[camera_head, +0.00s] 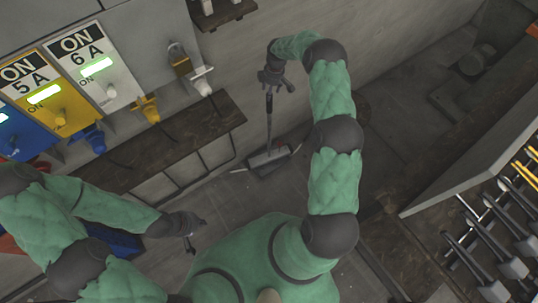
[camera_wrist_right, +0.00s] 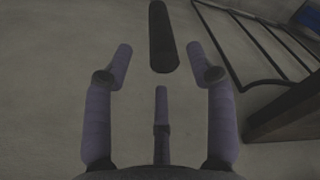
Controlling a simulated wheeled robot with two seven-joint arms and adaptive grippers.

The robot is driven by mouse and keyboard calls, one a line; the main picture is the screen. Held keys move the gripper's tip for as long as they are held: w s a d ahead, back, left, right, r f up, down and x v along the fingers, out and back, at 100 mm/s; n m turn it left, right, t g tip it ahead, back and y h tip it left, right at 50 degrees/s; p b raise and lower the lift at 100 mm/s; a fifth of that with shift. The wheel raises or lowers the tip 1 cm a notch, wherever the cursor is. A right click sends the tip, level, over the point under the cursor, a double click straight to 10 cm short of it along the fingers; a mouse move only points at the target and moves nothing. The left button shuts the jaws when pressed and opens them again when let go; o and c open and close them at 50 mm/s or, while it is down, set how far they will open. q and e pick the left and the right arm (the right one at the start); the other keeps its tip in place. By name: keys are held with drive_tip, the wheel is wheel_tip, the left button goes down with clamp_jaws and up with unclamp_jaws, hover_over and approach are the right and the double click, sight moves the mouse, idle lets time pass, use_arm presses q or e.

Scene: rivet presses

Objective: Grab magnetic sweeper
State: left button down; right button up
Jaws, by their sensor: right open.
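The magnetic sweeper (camera_head: 268,157) stands on the floor at the foot of the wall, with a flat grey head and an upright dark handle. My right gripper (camera_head: 275,84) is at the top of this handle in the head view. In the right wrist view, my right gripper (camera_wrist_right: 159,52) is open, its fingers spread. The dark rounded handle end (camera_wrist_right: 163,38) shows just beyond and between the fingertips, apparently not touched. My left gripper (camera_head: 193,235) is empty, low at left of centre, away from the sweeper, with its fingers apart.
A dark shelf (camera_head: 165,147) on a metal frame juts from the wall left of the sweeper; it also shows in the right wrist view (camera_wrist_right: 290,115). Switch panels (camera_head: 104,68) line the wall. A tool rack (camera_head: 480,235) stands at right. Floor right of the sweeper is fairly clear.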

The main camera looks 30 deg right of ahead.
drive_tip(key=f, duration=0.1)
drive_tip(key=f+b, duration=0.1)
drive_tip(key=f, duration=0.3)
drive_tip(key=shift+a+f+b, duration=0.25)
drive_tip(key=shift+a+b, duration=0.05)
drive_tip(key=shift+a, duration=0.1)
drive_tip(key=shift+w+f, duration=0.1)
drive_tip(key=shift+f, duration=0.35)
clamp_jaws()
drive_tip(key=shift+w+r, duration=0.1)
drive_tip(key=shift+r, duration=0.05)
